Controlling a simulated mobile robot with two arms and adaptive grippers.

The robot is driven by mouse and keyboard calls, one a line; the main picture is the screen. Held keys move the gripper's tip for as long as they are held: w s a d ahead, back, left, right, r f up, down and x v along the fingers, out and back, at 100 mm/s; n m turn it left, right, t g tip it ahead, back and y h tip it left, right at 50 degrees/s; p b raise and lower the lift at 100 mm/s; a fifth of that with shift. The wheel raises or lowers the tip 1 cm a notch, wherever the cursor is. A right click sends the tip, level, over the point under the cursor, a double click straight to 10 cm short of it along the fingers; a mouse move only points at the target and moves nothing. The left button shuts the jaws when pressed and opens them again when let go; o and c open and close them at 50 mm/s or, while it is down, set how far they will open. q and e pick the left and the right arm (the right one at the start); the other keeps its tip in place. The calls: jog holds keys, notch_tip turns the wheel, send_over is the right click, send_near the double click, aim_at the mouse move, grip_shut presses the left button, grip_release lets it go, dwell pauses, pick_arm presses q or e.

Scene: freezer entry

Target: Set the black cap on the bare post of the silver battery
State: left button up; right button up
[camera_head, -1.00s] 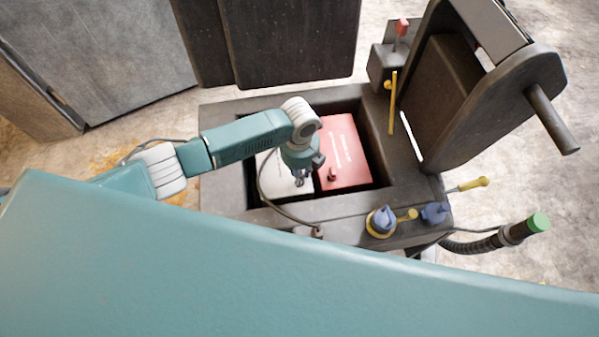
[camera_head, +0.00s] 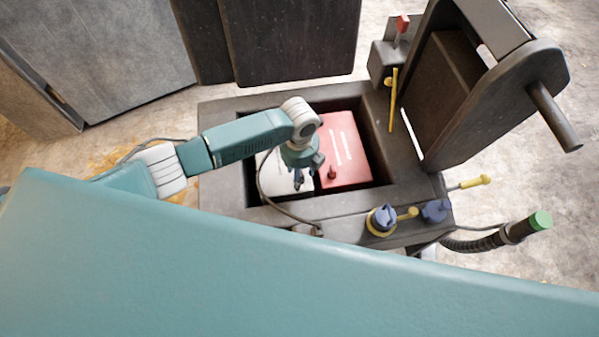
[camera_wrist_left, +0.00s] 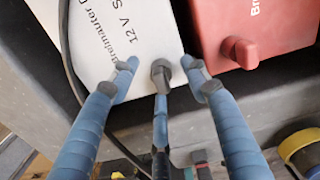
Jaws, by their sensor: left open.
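The silver battery (camera_head: 270,181) lies in the left of the dark tray, beside the red battery. It also shows in the left wrist view (camera_wrist_left: 118,38), with black lettering. My left gripper (camera_head: 299,183) is over its front right part. In the left wrist view the blue fingers (camera_wrist_left: 161,68) are spread, with grey tips over the battery's front edge. A dark rounded piece (camera_wrist_left: 161,73) shows between them; I cannot tell whether it is the black cap, the post or a third fingertip. No separate black cap is clearly visible. My right gripper is out of view.
The red battery (camera_head: 342,145) has a red post cap (camera_wrist_left: 241,52). A black cable (camera_head: 272,205) loops over the tray's front rim (camera_head: 350,207). Blue knobs (camera_head: 383,219) stand at the front right. A raised lid (camera_head: 445,95) stands on the right.

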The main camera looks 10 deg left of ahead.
pick_arm(q)
notch_tip(320, 180, up, 12)
dwell(0.4)
jog(key=shift+f, duration=0.1)
dwell(0.4)
